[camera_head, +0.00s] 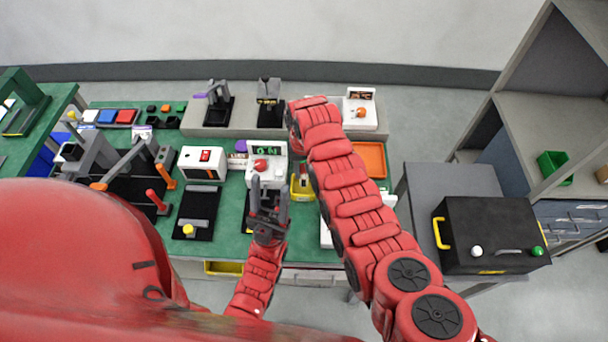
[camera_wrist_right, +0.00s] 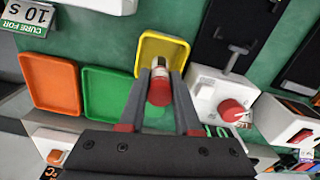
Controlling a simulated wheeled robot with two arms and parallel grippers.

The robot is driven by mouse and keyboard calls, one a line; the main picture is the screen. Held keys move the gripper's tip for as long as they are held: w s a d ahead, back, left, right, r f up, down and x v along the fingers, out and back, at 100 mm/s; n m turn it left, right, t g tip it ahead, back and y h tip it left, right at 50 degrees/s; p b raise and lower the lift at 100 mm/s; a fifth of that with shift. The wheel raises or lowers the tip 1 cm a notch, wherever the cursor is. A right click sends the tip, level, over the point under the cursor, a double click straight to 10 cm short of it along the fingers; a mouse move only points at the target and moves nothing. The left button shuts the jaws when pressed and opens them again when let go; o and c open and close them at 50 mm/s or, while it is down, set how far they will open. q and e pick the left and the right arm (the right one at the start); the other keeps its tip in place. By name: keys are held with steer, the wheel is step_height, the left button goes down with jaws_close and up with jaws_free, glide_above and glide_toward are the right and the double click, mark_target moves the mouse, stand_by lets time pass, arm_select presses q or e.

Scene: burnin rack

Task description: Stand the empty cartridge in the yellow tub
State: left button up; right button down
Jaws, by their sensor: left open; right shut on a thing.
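In the right wrist view, my right gripper (camera_wrist_right: 160,80) is shut on a cartridge (camera_wrist_right: 160,91) with a red end and a pale, grey-banded far part. The far end of the cartridge overlaps the yellow tub (camera_wrist_right: 178,48); I cannot tell whether it touches the floor of the tub. In the head view the yellow tub (camera_head: 302,191) sits on the green bench beside the white device with a red knob, and my right arm hides most of the right gripper. My left gripper (camera_head: 269,192) is open and empty, pointing away from me, left of the tub.
A green tray (camera_wrist_right: 108,94) and an orange tray (camera_wrist_right: 50,83) lie beside the tub. The white device (camera_head: 262,150) with a red knob stands close to the tub and left gripper. A black case (camera_head: 490,225) stands on the right.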

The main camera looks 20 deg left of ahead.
mark_target(304, 178)
steer(key=shift+s+f, duration=0.15)
steer(key=shift+f, duration=0.15)
steer(key=shift+a+f, duration=0.1)
steer(key=shift+f, duration=1.2)
steer(key=shift+f, duration=0.15)
steer(key=c, duration=0.6)
jaws_free()
